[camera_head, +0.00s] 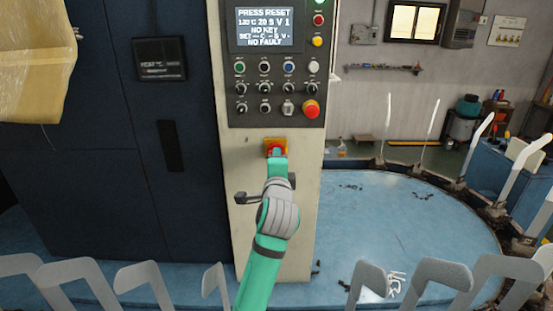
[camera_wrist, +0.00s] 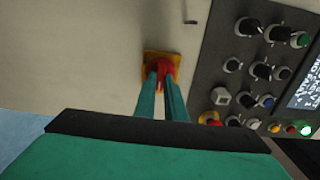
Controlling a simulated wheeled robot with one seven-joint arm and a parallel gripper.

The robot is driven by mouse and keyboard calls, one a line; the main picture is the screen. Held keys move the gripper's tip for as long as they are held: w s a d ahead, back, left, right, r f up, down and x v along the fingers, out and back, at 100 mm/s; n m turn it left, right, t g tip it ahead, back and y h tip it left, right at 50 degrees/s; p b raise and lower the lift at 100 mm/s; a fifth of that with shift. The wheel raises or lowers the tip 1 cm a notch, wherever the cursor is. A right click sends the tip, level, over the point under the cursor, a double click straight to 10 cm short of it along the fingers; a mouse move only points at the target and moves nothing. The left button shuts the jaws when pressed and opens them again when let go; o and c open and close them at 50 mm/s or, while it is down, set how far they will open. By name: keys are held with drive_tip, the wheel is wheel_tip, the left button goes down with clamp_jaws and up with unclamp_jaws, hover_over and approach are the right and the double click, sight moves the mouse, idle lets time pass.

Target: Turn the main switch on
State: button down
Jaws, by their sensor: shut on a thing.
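The main switch (camera_head: 270,144) is a red rotary handle on a yellow plate, on the cream cabinet front below the control panel. My gripper (camera_head: 277,153) is at the switch and covers part of it in the head view. In the wrist view the switch (camera_wrist: 157,62) shows its yellow plate and red handle, and the two green fingers (camera_wrist: 162,76) are shut on the red handle. The handle's exact angle is hard to tell behind the fingers.
The control panel (camera_head: 276,112) above has a lit display (camera_head: 265,28) reading "PRESS RESET", "NO KEY" and "NO FAULT", with knobs, buttons and a red emergency stop (camera_head: 311,109). A round blue table (camera_head: 400,225) ringed by pale boarding forms (camera_head: 480,135) lies to the right.

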drive_tip(key=shift+d, duration=0.15)
drive_tip(key=c, duration=1.8)
unclamp_jaws()
drive_tip(key=shift+s, duration=0.1)
drive_tip(key=s, duration=1)
drive_tip(key=shift+s, duration=0.35)
drive_tip(key=shift+f, duration=0.1)
